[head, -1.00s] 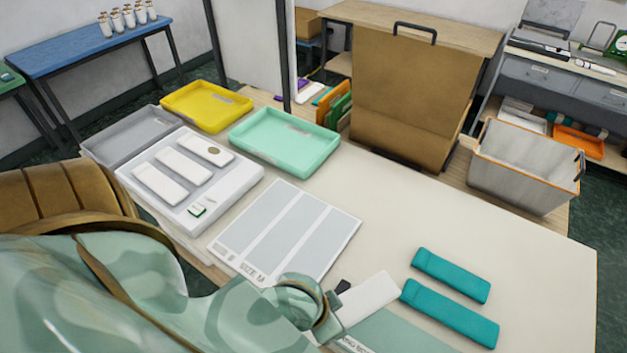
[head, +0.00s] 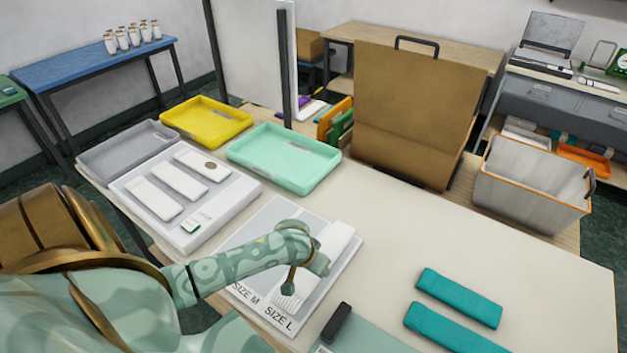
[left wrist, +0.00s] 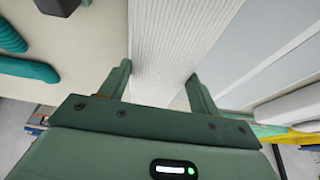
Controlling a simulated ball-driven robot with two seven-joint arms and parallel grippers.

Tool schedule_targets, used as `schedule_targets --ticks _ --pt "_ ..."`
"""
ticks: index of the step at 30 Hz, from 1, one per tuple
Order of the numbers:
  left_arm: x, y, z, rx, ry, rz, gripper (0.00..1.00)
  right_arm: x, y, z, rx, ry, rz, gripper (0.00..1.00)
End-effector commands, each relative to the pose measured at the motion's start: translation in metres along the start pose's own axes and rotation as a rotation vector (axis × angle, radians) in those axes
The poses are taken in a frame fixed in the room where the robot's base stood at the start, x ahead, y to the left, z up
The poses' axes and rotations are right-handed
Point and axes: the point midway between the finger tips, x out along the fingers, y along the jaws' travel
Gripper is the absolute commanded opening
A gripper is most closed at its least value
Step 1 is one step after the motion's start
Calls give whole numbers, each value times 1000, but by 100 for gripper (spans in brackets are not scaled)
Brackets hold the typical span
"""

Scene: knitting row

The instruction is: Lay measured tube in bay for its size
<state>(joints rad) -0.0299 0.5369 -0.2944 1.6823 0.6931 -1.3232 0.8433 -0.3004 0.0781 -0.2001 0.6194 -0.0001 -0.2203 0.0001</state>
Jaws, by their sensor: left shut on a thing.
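My left gripper (head: 306,272) is shut on a white ribbed tube (head: 338,242). The ribbing and both fingers (left wrist: 160,76) show in the left wrist view, with the tube (left wrist: 180,35) between them. The tube lies lengthwise over the right side of the bay sheet (head: 262,222), at the bay lettered SIZE L. I cannot tell whether it touches the sheet. The arm hides part of the middle bay, lettered SIZE M, and the left bay's label. My right gripper is not in view.
Two teal bars (head: 459,297) lie at the right, with a small dark block (head: 336,322) nearer the sheet. A white tray (head: 222,207) with white pieces stands left of the sheet; grey (head: 128,150), yellow (head: 206,122) and mint (head: 284,158) trays are behind.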

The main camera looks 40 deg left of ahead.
Motion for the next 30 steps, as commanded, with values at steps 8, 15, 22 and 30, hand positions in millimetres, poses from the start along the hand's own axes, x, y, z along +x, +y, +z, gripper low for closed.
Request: schedule_targets --ticks 8,15,22,30 --pt "28 -6 0 0 -1 1 38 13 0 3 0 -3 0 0" --pt "45 -5 7 2 2 1 38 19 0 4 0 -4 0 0" --pt "46 -5 8 2 1 1 38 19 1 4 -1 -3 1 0" --pt "46 -5 8 2 1 0 84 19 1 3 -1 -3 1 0"
